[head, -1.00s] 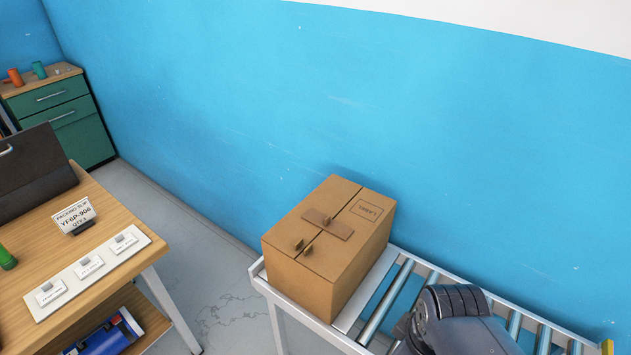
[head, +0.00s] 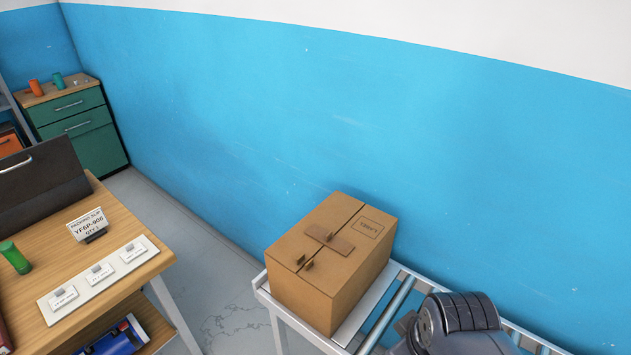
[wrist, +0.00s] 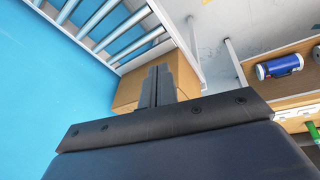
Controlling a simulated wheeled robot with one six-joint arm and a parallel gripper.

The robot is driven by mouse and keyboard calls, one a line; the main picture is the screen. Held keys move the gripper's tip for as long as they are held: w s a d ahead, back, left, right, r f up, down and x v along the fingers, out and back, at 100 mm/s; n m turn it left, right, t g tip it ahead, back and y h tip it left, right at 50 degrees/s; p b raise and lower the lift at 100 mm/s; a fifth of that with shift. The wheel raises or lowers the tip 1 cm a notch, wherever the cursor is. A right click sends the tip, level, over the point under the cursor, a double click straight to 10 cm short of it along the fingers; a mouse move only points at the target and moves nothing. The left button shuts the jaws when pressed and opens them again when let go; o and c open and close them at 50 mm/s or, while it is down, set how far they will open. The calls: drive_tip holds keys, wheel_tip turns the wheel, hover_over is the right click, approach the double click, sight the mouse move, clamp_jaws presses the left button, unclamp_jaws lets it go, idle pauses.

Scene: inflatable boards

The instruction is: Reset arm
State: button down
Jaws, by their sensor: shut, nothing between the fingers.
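My gripper (wrist: 157,86) shows in the wrist view with its two dark fingers together, empty. Beyond the fingers is a closed cardboard box (wrist: 128,92), partly hidden by them. In the head view the box (head: 330,262) sits on the left end of a roller conveyor (head: 397,300), with a label outline on its top. Part of my arm (head: 455,322) shows at the lower right of the head view, beside the box; the gripper is out of that view.
A wooden table (head: 60,245) stands at the left with a packing slip sign (head: 88,226), a white label strip (head: 100,285) and a green cylinder (head: 15,257). A green drawer cabinet (head: 75,125) stands at the back left. A blue wall (head: 450,160) runs behind the conveyor.

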drive_tip(key=shift+w+d, duration=0.2)
drive_tip(key=shift+w, duration=0.15)
drive_tip(key=shift+a, duration=0.1)
idle(0.4)
